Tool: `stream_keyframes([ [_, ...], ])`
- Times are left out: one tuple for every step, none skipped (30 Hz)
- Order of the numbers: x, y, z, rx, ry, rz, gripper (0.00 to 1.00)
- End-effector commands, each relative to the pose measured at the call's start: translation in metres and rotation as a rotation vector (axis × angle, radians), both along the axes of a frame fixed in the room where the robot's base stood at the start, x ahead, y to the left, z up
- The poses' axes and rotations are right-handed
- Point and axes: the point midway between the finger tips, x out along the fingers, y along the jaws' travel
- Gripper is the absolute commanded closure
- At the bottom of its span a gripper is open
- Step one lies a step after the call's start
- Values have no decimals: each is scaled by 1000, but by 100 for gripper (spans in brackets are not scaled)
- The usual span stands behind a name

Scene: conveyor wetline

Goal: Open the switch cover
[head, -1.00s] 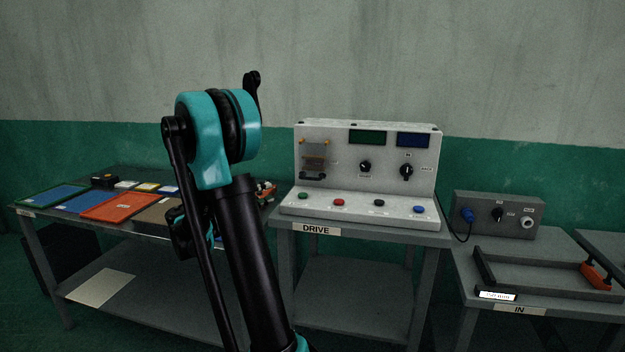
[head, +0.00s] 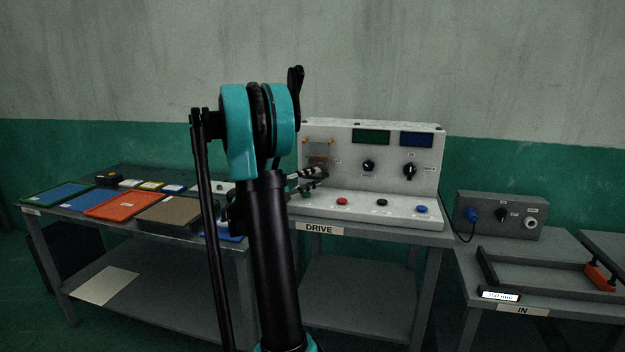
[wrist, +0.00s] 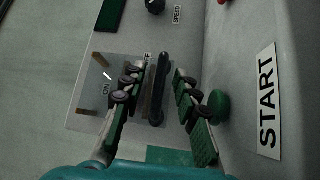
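The switch cover (wrist: 90,88) is a clear plate on the upright face of the DRIVE panel, with ON and OFF labels showing at it. Its dark bar handle (wrist: 160,88) runs along one edge. In the head view the cover (head: 318,150) is at the panel's left, partly hidden by my gripper (head: 319,178). In the wrist view my gripper (wrist: 158,74) is open, its two fingers on either side of the handle, with gaps visible. I cannot tell how far the fingertips are from the panel. The cover looks shut.
A green START button (wrist: 217,104) is close beside one finger. Red (head: 342,201), black (head: 382,202) and blue (head: 421,208) buttons line the panel's ledge. Two knobs (head: 369,166) (head: 409,171) are right of the cover. A table with trays (head: 128,204) is at left.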

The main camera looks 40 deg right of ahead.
Motion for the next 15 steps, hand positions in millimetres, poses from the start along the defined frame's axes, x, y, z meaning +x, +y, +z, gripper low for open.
stream_keyframes([
  [0, -2, 0, 0, 0, -1, 69],
  [0, -3, 0, 0, 0, -1, 69],
  [0, -3, 0, 0, 0, -1, 69],
  [0, -3, 0, 0, 0, -1, 69],
  [0, -3, 0, 0, 0, -1, 69],
  [0, -3, 0, 0, 0, 0, 69],
  [0, -3, 0, 0, 0, 0, 69],
  [0, -3, 0, 0, 0, 0, 69],
  [0, -3, 0, 0, 0, 0, 69],
  [0, -3, 0, 0, 0, 0, 72],
  [0, -3, 0, 0, 0, 0, 76],
  [0, -3, 0, 0, 0, 0, 81],
  [0, -3, 0, 0, 0, 0, 84],
  [0, -3, 0, 0, 0, 0, 88],
  [0, -3, 0, 0, 0, 0, 93],
])
